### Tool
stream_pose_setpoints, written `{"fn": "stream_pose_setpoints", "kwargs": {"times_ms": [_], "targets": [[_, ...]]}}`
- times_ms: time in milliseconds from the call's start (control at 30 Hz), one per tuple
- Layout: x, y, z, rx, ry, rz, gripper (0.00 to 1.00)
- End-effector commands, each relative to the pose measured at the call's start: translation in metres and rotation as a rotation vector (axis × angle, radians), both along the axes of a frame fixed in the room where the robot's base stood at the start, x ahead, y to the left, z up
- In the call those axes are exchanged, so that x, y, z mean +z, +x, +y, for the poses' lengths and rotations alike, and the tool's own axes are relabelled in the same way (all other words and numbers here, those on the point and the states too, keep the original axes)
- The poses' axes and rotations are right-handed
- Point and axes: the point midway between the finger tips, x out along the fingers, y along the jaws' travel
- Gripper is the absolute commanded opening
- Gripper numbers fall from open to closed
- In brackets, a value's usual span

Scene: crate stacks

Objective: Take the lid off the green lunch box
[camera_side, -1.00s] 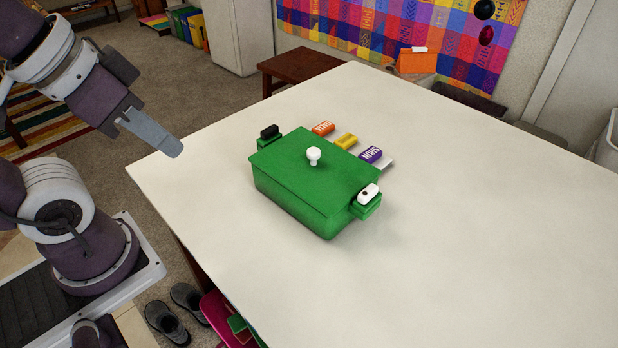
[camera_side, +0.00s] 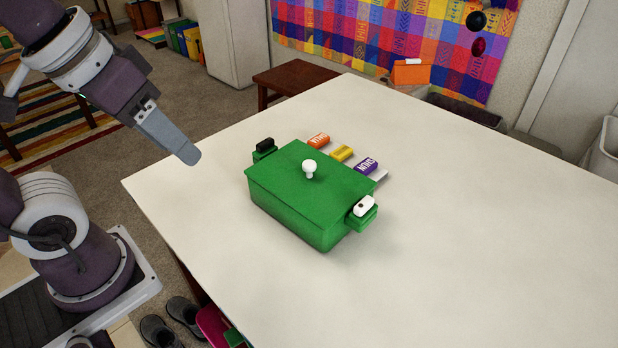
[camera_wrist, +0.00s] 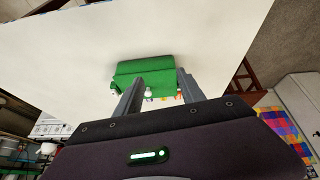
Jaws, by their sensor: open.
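The green lunch box (camera_side: 292,220) stands on the white table with its flat green lid (camera_side: 340,188) on top. A white knob (camera_side: 309,168) stands up from the middle of the lid. A black object (camera_side: 265,144) sits on the box's far-left handle and a white object (camera_side: 364,205) on its right handle. My gripper (camera_side: 187,154) is in the air left of the box, apart from it. In the wrist view my gripper (camera_wrist: 158,82) is open and empty, with the box (camera_wrist: 142,68) beyond the two fingers.
Orange (camera_side: 318,140), yellow (camera_side: 341,153) and purple (camera_side: 366,166) labelled blocks lie close behind the box. The white table (camera_side: 450,230) is clear to the right and in front. A brown stool (camera_side: 293,76) stands behind the table.

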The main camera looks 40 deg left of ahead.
Motion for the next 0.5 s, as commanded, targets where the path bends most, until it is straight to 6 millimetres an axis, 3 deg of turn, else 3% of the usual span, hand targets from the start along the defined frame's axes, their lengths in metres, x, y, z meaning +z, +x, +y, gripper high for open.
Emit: {"fn": "stream_pose_setpoints", "kwargs": {"times_ms": [133, 300, 400, 500], "targets": [[0.016, 0.073, -0.014, 0.345, -0.149, 0.173, 0.46], [-0.006, 0.156, -0.039, 0.783, -0.224, 0.338, 0.46], [-0.025, 0.184, -0.05, 0.956, -0.229, 0.383, 0.46], [-0.037, 0.196, -0.056, 1.047, -0.228, 0.402, 0.46]]}}
